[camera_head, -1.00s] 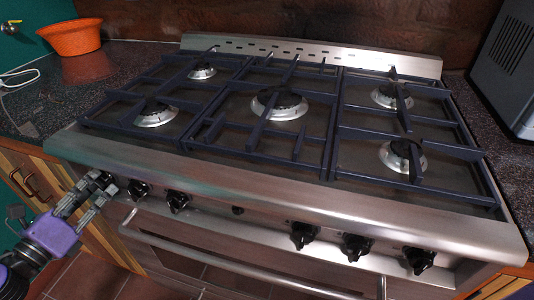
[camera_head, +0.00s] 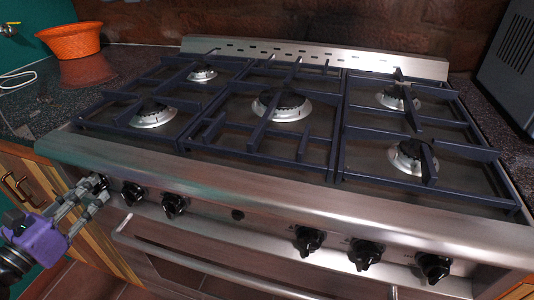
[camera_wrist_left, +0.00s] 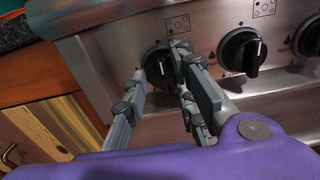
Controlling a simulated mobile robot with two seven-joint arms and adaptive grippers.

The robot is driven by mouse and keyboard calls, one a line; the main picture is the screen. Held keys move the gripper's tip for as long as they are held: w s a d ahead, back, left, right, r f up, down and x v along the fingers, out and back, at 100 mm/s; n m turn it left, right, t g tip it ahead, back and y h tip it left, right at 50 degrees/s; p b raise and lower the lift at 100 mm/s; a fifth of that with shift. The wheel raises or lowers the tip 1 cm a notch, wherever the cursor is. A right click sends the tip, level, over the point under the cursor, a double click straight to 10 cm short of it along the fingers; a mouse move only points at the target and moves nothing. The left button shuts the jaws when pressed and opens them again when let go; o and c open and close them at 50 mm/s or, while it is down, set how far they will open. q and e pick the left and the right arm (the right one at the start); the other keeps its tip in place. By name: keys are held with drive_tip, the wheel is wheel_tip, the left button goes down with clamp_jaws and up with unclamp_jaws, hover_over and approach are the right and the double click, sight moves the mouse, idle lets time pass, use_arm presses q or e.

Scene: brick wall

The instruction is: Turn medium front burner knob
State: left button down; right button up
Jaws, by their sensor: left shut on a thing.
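The stove front (camera_head: 270,225) carries a row of several black knobs. My left gripper (camera_head: 96,190) is at the leftmost knob, in the lower left of the head view. In the left wrist view its two grey fingers (camera_wrist_left: 160,75) lie on either side of that black knob (camera_wrist_left: 157,62), shut on it. The fingers hide part of the knob. The second knob (camera_head: 133,193) is to its right, with its white pointer line upright in the left wrist view (camera_wrist_left: 242,52). A third knob (camera_head: 174,205) follows. My right gripper is not in view.
More knobs (camera_head: 308,240) sit on the right of the panel. The oven handle (camera_head: 215,262) runs below the panel. Burners and dark grates (camera_head: 265,120) cover the stove top. An orange bowl (camera_head: 70,41) stands on the left counter, above wooden cabinets (camera_head: 25,175).

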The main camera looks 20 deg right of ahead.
use_arm(q)
drive_tip(key=shift+w+a, duration=0.15)
drive_tip(key=shift+a, duration=0.15)
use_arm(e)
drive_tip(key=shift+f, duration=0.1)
use_arm(q)
drive_tip(key=c, duration=1.6)
unclamp_jaws()
drive_tip(key=shift+o, duration=0.2)
drive_tip(key=v, duration=1.2)
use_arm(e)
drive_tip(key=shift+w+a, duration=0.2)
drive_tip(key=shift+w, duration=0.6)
